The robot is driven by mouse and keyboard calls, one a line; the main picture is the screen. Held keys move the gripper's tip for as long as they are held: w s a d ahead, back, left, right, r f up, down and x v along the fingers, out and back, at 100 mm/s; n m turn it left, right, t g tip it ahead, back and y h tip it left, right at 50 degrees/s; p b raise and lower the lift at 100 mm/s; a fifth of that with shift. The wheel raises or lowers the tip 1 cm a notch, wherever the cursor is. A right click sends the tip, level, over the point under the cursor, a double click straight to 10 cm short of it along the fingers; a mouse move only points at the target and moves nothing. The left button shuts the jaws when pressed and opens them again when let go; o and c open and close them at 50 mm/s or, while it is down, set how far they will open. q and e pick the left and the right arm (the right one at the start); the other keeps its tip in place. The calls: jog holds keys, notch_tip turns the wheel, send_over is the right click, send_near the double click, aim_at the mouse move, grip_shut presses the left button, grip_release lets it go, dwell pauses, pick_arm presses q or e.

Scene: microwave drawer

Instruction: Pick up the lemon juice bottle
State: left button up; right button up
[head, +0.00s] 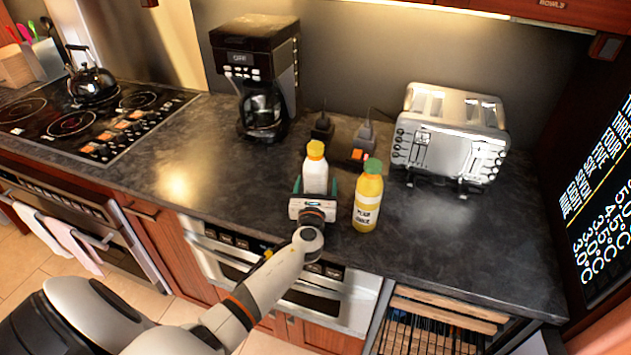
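A white bottle with a yellow-orange cap (316,172) stands upright on the dark counter (215,180). My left gripper (315,186) is in front of it, its two dark green fingers apart on either side of the bottle; they look open, with small gaps. The gripper body hides the bottle's lower part and any label. A yellow bottle with a green cap (368,196) stands upright just to the right, clear of the gripper. Its label appears to read "pear juice", though the first word is hard to read. My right gripper is not in view.
A coffee maker (255,65) stands behind to the left, and a silver toaster (450,135) behind to the right. Plugs and cords (362,138) are at the wall socket behind the bottles. A stove with a kettle (92,82) is at far left. The right front counter is clear.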

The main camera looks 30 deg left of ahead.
aim_at(316, 155)
pick_arm(q)
jog(key=c, duration=1.3)
jog(key=shift+r, duration=0.1)
jog(key=shift+c, duration=0.3)
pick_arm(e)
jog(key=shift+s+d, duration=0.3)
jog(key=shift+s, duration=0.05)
pick_arm(q)
notch_tip(316, 155, up, 10)
jog(key=p, duration=0.2)
jog(key=shift+p, duration=0.4)
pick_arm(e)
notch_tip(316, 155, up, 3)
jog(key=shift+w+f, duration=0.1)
